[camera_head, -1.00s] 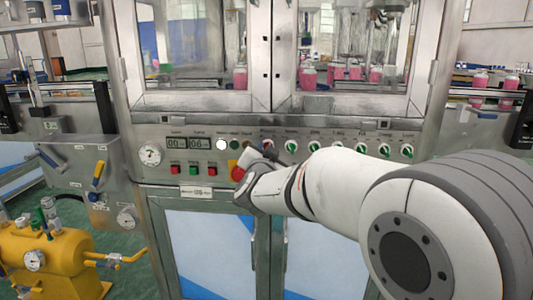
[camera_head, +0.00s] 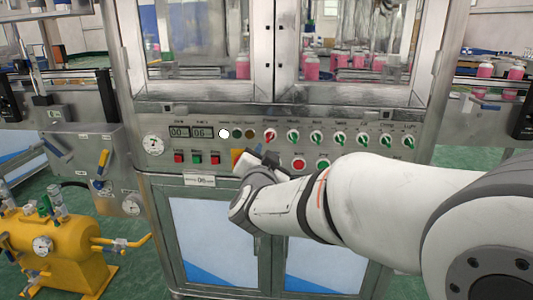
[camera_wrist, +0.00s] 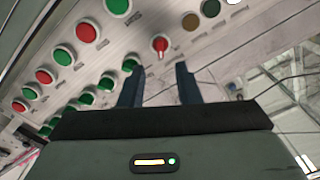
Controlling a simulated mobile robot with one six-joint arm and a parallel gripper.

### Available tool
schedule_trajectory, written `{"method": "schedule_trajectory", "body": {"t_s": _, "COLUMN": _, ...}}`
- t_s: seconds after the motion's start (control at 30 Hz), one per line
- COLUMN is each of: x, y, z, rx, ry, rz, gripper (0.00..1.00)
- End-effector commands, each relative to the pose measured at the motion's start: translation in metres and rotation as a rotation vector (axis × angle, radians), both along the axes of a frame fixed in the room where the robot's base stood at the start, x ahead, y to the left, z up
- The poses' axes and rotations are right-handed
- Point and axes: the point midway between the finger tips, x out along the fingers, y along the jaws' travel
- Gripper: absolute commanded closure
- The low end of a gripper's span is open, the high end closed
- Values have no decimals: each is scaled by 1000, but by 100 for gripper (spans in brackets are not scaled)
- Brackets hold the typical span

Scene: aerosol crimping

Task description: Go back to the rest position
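My gripper (camera_head: 262,158) is in front of the machine's control panel (camera_head: 220,180), with my white arm reaching in from the right. In the wrist view, the two dark fingers of my gripper (camera_wrist: 158,80) stand apart with nothing between them. Beyond the gap is a red selector knob (camera_wrist: 160,45) on the panel. The fingers appear apart from the panel, though the exact distance cannot be told. My wrist hides part of the panel, and only an edge of a yellow plate (camera_head: 237,157) shows beside it.
The panel carries a row of selector knobs (camera_head: 293,136), a red button (camera_head: 299,163), a gauge (camera_head: 153,145) and a lit white lamp (camera_head: 223,133). Pink-bodied cans (camera_head: 312,67) stand behind the glass doors. A yellow pump unit (camera_head: 55,255) stands at lower left on the green floor.

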Motion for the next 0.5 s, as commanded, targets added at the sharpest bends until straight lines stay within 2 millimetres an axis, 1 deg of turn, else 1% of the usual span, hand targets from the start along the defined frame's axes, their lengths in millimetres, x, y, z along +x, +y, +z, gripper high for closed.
{"method": "schedule_trajectory", "body": {"t_s": 0.07, "x": 0, "y": -1, "z": 4, "rx": -2, "ry": 5, "rz": 7, "gripper": 70}}
{"method": "schedule_trajectory", "body": {"t_s": 0.13, "x": 0, "y": -3, "z": 14, "rx": -9, "ry": 23, "rz": 26, "gripper": 70}}
{"method": "schedule_trajectory", "body": {"t_s": 0.27, "x": -5, "y": -11, "z": 42, "rx": -42, "ry": 101, "rz": 105, "gripper": 70}}
{"method": "schedule_trajectory", "body": {"t_s": 0.3, "x": -9, "y": -15, "z": 51, "rx": -56, "ry": 135, "rz": 137, "gripper": 70}}
{"method": "schedule_trajectory", "body": {"t_s": 0.4, "x": -21, "y": -25, "z": 69, "rx": -102, "ry": 235, "rz": 214, "gripper": 70}}
{"method": "schedule_trajectory", "body": {"t_s": 0.5, "x": -39, "y": -38, "z": 83, "rx": -151, "ry": 347, "rz": 282, "gripper": 70}}
